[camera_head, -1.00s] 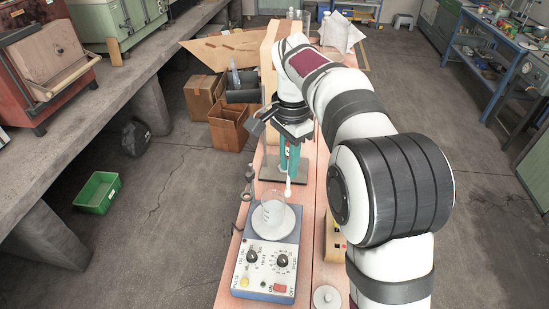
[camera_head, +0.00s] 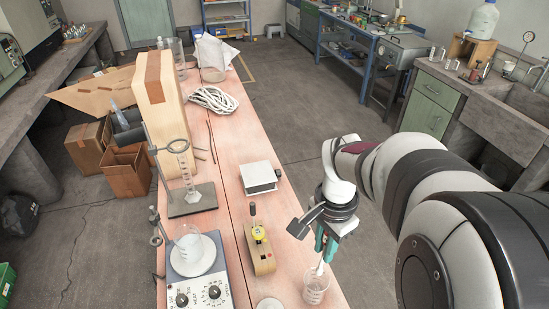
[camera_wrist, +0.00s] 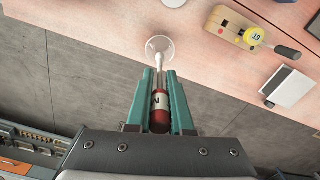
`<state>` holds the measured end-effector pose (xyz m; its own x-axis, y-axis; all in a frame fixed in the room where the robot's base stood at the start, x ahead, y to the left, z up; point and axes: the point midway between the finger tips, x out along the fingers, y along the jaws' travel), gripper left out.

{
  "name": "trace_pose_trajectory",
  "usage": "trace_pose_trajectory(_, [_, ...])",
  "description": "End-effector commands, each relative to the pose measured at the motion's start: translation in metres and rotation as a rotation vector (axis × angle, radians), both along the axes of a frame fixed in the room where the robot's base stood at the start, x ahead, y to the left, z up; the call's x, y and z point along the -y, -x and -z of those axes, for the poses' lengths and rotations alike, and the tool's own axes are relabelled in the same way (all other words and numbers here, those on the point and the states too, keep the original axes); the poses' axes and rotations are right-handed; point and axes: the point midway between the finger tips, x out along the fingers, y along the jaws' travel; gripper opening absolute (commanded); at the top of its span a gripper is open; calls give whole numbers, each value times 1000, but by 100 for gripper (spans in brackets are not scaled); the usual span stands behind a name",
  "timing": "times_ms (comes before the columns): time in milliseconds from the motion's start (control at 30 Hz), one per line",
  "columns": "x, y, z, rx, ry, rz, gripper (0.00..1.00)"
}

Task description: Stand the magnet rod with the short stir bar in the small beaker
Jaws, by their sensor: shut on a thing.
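My gripper (camera_head: 326,240), with teal fingers, is shut on the magnet rod, which has a red and white labelled grip (camera_wrist: 160,112) and a white shaft (camera_wrist: 158,63). The rod points downward, slightly tilted in the head view. The small clear beaker (camera_head: 315,293) stands at the front right of the bench, directly under my gripper. It also shows in the wrist view (camera_wrist: 168,40). The rod's white lower end overlaps the beaker's mouth in both views; I cannot tell how deep it is. The short stir bar cannot be made out at the rod's end.
A stirrer hot plate (camera_head: 200,293) carrying another beaker (camera_head: 187,243) stands left. A wooden block with a yellow ball (camera_head: 258,233), a white box (camera_head: 259,177) and a ring stand (camera_head: 190,204) are behind. A pale round lid (camera_head: 270,304) lies left of the small beaker. The bench edge is close right.

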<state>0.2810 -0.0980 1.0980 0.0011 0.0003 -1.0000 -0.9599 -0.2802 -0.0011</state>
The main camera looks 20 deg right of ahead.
Motion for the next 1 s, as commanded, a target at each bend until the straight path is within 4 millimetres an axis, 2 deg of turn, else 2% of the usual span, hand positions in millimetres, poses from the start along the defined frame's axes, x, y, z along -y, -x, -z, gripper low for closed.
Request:
trace_pose_trajectory(133, [0, 0, 7, -1, 0, 0, 0])
trace_pose_trajectory(467, [0, 0, 9, -1, -1, 0, 0])
trace_pose_trajectory(1000, [0, 0, 28, -1, 0, -1, 0])
